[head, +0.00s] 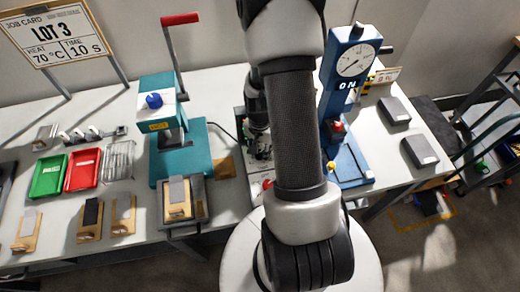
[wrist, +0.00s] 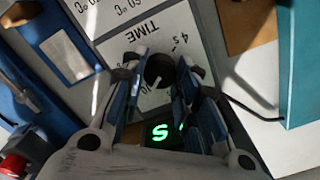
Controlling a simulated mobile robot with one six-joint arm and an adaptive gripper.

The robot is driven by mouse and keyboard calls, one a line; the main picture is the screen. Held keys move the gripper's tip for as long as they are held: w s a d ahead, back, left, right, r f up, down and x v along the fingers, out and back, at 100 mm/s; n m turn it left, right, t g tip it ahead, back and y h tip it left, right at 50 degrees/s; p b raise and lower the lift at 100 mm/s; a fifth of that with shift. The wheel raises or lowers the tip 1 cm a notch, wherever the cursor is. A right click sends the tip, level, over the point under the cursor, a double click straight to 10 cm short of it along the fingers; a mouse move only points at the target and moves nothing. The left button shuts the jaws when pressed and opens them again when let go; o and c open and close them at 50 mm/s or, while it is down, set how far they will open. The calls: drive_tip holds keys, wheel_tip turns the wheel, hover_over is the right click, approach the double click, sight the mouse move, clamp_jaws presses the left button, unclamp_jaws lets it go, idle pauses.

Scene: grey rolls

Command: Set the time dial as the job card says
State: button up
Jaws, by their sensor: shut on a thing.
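The job card (head: 58,38) at the back left reads LOT 3, heat 70 °C, time 10 s. The black time dial (wrist: 159,69) sits on a white panel (wrist: 125,20) marked TIME, which appears turned in the wrist view. A "4 s" mark shows beside the dial; other marks around it are partly covered. My gripper (wrist: 156,84) is shut on the dial, with a blue-sided finger on either side of it. A green lit display (wrist: 160,131) shows below the dial, partly hidden by a finger; one sign looks like an S or 5. My arm hides most of the panel in the head view.
A blue press with a round gauge (head: 355,60) stands right of my arm, and a teal press (head: 160,100) stands left. Green (head: 48,176) and red (head: 83,169) trays lie on the white bench at left. Grey blocks (head: 394,111) lie at right.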

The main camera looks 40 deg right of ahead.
drive_tip(key=shift+m, duration=0.7)
drive_tip(key=o, duration=1.1)
wheel_tip(320, 180, up, 12)
drive_tip(key=shift+r, duration=0.1)
idle(0.4)
